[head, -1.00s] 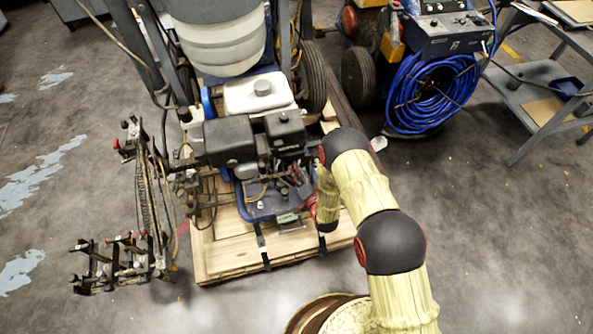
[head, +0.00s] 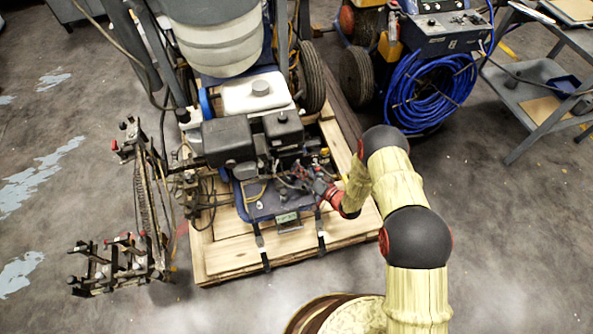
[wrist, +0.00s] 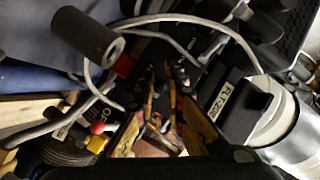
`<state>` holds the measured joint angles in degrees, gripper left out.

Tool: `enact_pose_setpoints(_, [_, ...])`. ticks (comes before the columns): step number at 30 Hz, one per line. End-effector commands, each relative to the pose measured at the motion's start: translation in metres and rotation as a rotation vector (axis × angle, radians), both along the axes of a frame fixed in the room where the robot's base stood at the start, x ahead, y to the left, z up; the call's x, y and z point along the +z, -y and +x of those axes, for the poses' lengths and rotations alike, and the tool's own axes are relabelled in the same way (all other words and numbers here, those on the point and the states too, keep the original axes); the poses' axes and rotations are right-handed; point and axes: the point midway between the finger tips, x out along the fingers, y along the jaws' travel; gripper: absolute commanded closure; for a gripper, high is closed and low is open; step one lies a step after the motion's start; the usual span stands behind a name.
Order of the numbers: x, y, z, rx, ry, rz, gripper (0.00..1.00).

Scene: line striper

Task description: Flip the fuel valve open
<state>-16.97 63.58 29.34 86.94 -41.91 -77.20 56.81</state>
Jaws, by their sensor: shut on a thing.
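The line striper's engine (head: 255,138), black with a white tank, stands above a blue deck on a wooden pallet. My gripper (head: 320,187) reaches in from the right at the engine's lower right side. A red collar (wrist: 123,66) and a red knob (wrist: 97,127) show to the left of the fingers.
A grey hose (wrist: 205,22) curves close over the fingers in the wrist view, beside a black cylinder (wrist: 85,35). A labelled black box (wrist: 225,98) is to the right.

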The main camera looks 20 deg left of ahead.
Motion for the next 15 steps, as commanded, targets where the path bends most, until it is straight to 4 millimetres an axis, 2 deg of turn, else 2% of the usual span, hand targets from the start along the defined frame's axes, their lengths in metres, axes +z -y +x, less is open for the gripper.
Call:
enact_pose_setpoints(1, [-0.003,0.006,0.002,0.038,-0.003,-0.004,1.00])
enact_pose_setpoints(15, [-0.005,0.020,0.012,0.465,-0.004,-0.005,1.00])
